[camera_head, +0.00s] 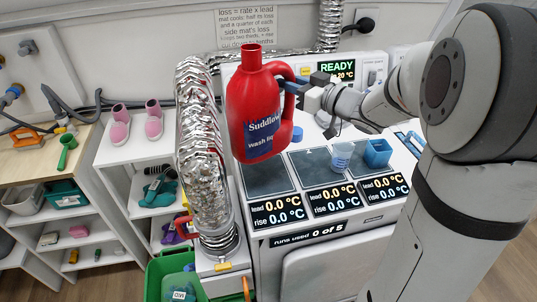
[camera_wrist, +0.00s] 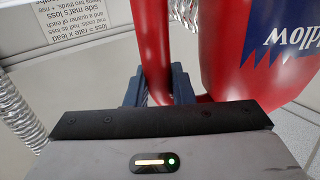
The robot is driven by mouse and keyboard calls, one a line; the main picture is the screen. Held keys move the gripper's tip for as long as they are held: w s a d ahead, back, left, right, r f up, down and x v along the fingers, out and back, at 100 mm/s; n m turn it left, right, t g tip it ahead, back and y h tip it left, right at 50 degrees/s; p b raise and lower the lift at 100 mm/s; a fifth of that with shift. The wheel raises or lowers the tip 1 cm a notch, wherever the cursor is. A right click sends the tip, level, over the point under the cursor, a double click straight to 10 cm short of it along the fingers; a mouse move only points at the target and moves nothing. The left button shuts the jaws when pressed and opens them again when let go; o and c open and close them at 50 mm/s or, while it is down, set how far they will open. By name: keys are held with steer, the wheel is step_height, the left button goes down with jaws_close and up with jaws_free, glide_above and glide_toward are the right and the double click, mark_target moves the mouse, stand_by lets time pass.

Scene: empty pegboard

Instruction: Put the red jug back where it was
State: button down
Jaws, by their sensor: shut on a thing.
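The red jug (camera_head: 254,112) has a blue label and hangs upright in the air in the head view, above the left part of the machine top. My gripper (camera_head: 291,86) comes from the right and is shut on the jug's handle. In the wrist view the red jug (camera_wrist: 262,50) fills the upper right, with its label upside down. There my gripper's dark blue fingers (camera_wrist: 160,86) close around the red handle. The exact contact is partly hidden by the gripper body.
A silver flexible duct (camera_head: 197,150) stands close left of the jug. The machine top has dark mats (camera_head: 318,168), a clear cup (camera_head: 341,156) and a blue container (camera_head: 377,152). Shelves with pink boots (camera_head: 136,124) stand at left. A green bin (camera_head: 172,272) is on the floor.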

mark_target(290, 117)
step_height(290, 117, down, 6)
steer(key=shift+w+d+r, duration=0.1)
steer(key=shift+d, duration=0.05)
steer(key=shift+f, duration=1.9)
steer(key=shift+f, duration=0.2)
steer(key=c, duration=1.3)
jaws_free()
steer(key=shift+o, duration=0.2)
